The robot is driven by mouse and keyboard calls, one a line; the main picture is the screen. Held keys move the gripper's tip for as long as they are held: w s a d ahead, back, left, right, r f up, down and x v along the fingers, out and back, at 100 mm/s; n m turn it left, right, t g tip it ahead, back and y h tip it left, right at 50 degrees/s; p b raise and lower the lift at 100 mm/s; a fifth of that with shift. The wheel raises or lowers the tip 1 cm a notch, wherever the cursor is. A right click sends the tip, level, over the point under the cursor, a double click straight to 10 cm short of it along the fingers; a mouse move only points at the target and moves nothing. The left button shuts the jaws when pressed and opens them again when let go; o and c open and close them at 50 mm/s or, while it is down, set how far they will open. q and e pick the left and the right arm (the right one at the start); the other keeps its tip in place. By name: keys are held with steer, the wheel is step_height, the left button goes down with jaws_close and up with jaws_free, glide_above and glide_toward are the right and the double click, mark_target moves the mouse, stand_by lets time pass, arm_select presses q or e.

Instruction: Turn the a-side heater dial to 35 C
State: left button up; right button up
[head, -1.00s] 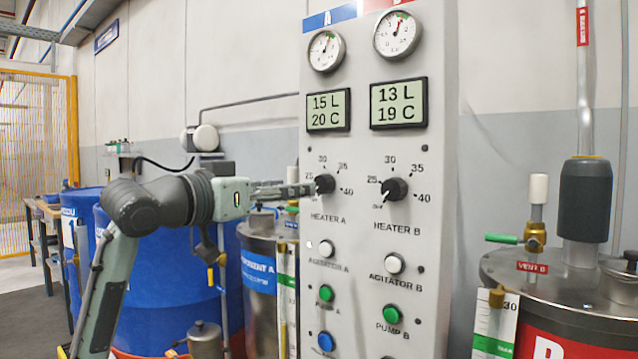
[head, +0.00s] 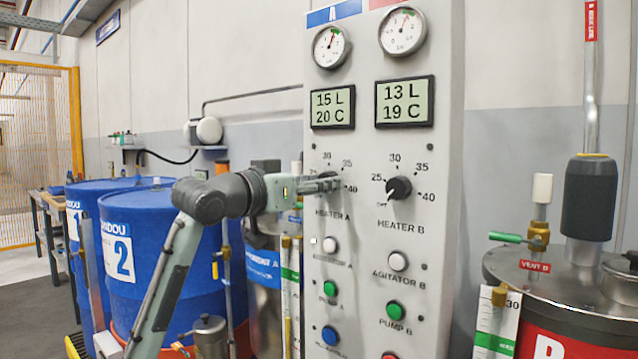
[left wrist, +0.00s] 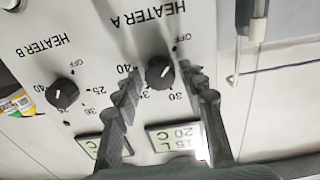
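The heater A dial is a black knob on the grey control panel (head: 435,285). In the left wrist view, which is upside down, the dial (left wrist: 160,72) lies between my two fingertips, with a gap visible on each side. My left gripper (head: 335,183) is open at the dial and hides most of it in the head view; it also shows in the left wrist view (left wrist: 160,75). I cannot tell exactly where its pointer stands. The A display (head: 332,107) reads 15 L and 20 C. My right gripper is not in view.
The heater B dial (head: 399,188) sits close to the right, with its pointer toward OFF. Agitator and pump buttons (head: 330,289) lie below. Blue drums (head: 125,245) stand to the left and a steel vessel (head: 560,270) to the right.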

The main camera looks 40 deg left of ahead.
arm_select(q)
steer(key=c, duration=0.8)
steer(key=shift+m, duration=0.3)
